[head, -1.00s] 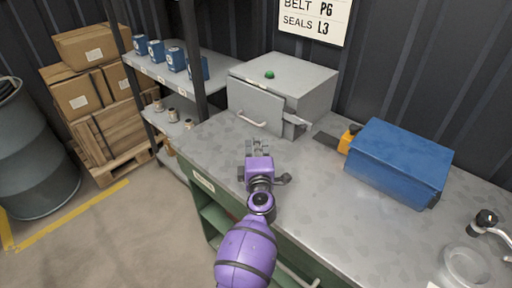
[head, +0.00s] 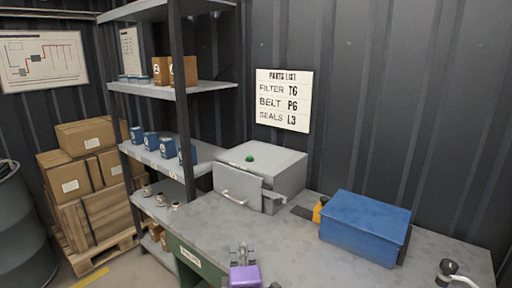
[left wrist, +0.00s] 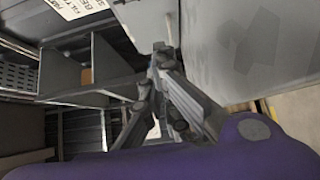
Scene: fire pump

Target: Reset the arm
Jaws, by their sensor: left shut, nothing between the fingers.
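My left gripper (head: 242,252) shows at the bottom of the head view, above the workbench, with its purple wrist behind it. Its fingers are shut with nothing between them. In the left wrist view the dark fingers (left wrist: 160,85) extend toward the upper middle, and a purple link of mine fills the lower edge. Most of the left arm is below the head view.
The grey workbench (head: 300,243) holds a grey metal box (head: 285,170) with a green knob and a blue box (head: 365,225). A shelf rack (head: 160,92) with blue cans stands left. Cardboard boxes (head: 90,140) and a drum (head: 22,220) are farther left. A parts list (head: 284,100) hangs behind.

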